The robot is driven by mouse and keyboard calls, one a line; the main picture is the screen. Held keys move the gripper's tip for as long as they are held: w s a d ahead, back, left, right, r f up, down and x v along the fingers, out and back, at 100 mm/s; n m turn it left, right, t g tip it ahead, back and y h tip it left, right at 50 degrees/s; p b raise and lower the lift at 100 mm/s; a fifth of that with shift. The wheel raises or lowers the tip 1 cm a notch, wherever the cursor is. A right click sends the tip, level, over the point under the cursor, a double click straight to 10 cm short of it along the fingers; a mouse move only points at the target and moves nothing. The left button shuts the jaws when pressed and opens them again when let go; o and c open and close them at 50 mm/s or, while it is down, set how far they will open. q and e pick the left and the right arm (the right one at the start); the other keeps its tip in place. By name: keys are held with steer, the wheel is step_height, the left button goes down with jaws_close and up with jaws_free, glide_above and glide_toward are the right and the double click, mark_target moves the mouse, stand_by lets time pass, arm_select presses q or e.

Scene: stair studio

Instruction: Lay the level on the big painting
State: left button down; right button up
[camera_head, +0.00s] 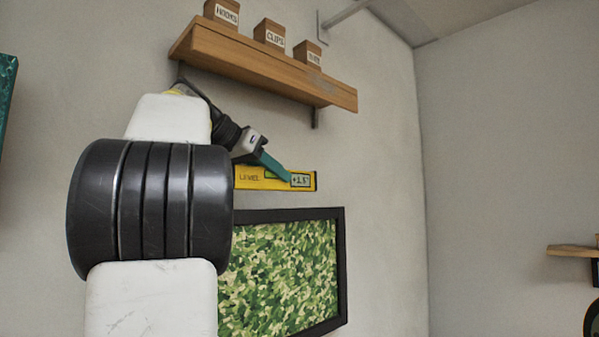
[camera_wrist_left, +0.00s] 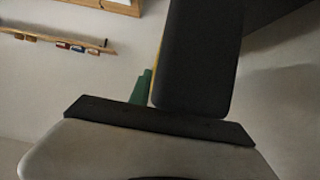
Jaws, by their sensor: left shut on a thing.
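The yellow level (camera_head: 275,184) with a small display is held roughly horizontal in front of the wall, just above the big painting. My left gripper (camera_head: 275,167) is shut on it, with a teal finger across its front. The level's left end is hidden behind my arm. The big painting (camera_head: 290,270) has a green camouflage-like pattern and a black frame; my arm hides its left side. A strip of wall shows between the level and the frame's top edge. In the left wrist view only a thin yellow sliver of the level (camera_wrist_left: 154,76) shows. My right gripper is out of view.
A wooden shelf (camera_head: 270,65) with three labelled wooden boxes (camera_head: 271,36) is fixed above the level. Another shelf (camera_head: 572,251) juts in at the far right. A teal panel (camera_head: 6,95) is at the left edge. The wall right of the painting is clear.

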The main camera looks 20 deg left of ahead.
arm_select(q)
steer(key=shift+w+a+f, duration=0.2)
steer(key=shift+w+a, duration=0.3)
steer(key=shift+a, duration=0.4)
steer(key=shift+w+a+f, duration=0.25)
steer(key=shift+w+a, duration=0.3)
steer(key=shift+a, duration=0.4)
steer(key=shift+w+a+f, duration=0.2)
steer(key=shift+w+a, duration=0.3)
steer(key=shift+a, duration=0.4)
steer(key=shift+f, duration=1.3)
steer(key=shift+f, duration=0.1)
steer(key=c, duration=1.1)
jaws_free()
steer(key=v, duration=0.7)
steer(key=shift+s+a, duration=0.15)
steer(key=shift+s, duration=0.1)
steer(key=shift+r, duration=0.45)
steer(key=shift+r, duration=0.2)
